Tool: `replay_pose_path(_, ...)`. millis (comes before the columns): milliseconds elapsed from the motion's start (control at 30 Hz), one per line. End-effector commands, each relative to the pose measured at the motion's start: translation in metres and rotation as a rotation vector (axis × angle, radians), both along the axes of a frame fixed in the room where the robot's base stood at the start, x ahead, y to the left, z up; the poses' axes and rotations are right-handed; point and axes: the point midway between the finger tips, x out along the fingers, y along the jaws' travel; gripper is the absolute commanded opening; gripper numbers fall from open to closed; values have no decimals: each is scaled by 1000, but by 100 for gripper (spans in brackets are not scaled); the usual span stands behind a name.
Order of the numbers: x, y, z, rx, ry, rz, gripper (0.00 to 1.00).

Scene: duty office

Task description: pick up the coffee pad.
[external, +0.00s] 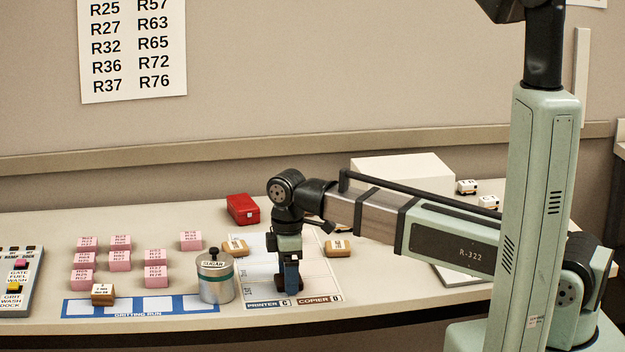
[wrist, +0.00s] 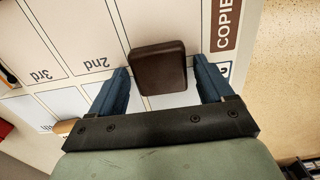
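The coffee pad appears to be the dark brown rounded square block (wrist: 158,66) in the wrist view. It lies on the white printed sheet, near the "COPIER" label. My gripper (wrist: 161,65) is open, with one blue finger on each side of the block and a small gap showing at each. I cannot tell how far the fingertips are above the sheet. In the external view my gripper (external: 290,282) points straight down at the front part of the sheet (external: 322,285). The block is mostly hidden there by the fingers.
A lidded sugar tin (external: 216,278) stands just left of my gripper. A red box (external: 243,209) is behind, pink blocks (external: 155,275) are to the left, and the table's front edge is close.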

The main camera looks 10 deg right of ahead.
Motion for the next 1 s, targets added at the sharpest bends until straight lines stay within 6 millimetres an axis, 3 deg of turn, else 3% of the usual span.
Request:
replay_pose_path(500, 0, 0, 0, 0, 0, 0, 31)
replay_pose_path(767, 0, 0, 2, 0, 0, 0, 31)
replay_pose_path(1000, 0, 1, 23, 1, -1, 0, 31)
